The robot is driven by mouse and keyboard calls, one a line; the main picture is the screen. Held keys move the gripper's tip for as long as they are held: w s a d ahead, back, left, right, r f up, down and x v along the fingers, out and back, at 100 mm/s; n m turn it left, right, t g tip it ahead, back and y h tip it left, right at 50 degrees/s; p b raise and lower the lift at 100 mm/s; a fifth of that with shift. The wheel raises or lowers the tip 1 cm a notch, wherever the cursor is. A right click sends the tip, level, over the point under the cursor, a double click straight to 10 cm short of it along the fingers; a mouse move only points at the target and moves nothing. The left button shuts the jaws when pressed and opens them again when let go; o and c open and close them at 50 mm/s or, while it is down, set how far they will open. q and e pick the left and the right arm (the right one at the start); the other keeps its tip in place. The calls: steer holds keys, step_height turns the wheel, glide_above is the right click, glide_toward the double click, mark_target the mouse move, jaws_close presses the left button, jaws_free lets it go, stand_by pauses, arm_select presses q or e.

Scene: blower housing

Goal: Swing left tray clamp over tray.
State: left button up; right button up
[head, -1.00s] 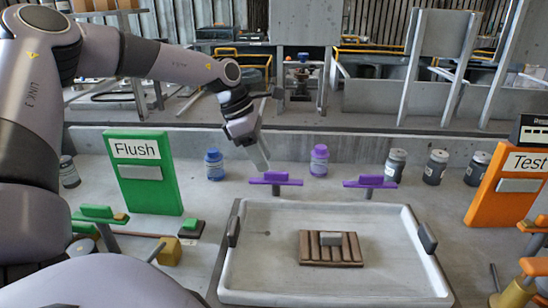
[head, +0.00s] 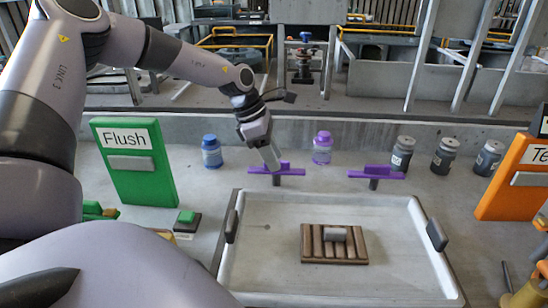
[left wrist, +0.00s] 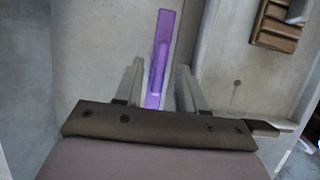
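The left tray clamp (head: 290,171), a purple bar on a short dark post, stands behind the tray's left rear part. Its bar runs along the tray's back edge, outside it. My left gripper (head: 272,166) is at the clamp's left part in the head view. In the left wrist view the open fingers (left wrist: 159,68) stand on either side of the purple bar (left wrist: 165,28), with gaps visible; contact depth cannot be told. The pale tray (head: 272,265) holds a brown slatted block (head: 318,252). My right gripper is out of view.
A second purple clamp (head: 360,173) stands to the right. Blue (head: 211,152) and purple (head: 322,148) bottles and several dark jars stand behind. A green Flush panel (head: 130,185) is left, an orange Test panel (head: 505,195) right. The tray floor around the block is clear.

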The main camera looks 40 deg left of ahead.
arm_select(q)
steer(key=shift+w+d+f, duration=0.15)
steer(key=shift+f, duration=0.35)
jaws_close()
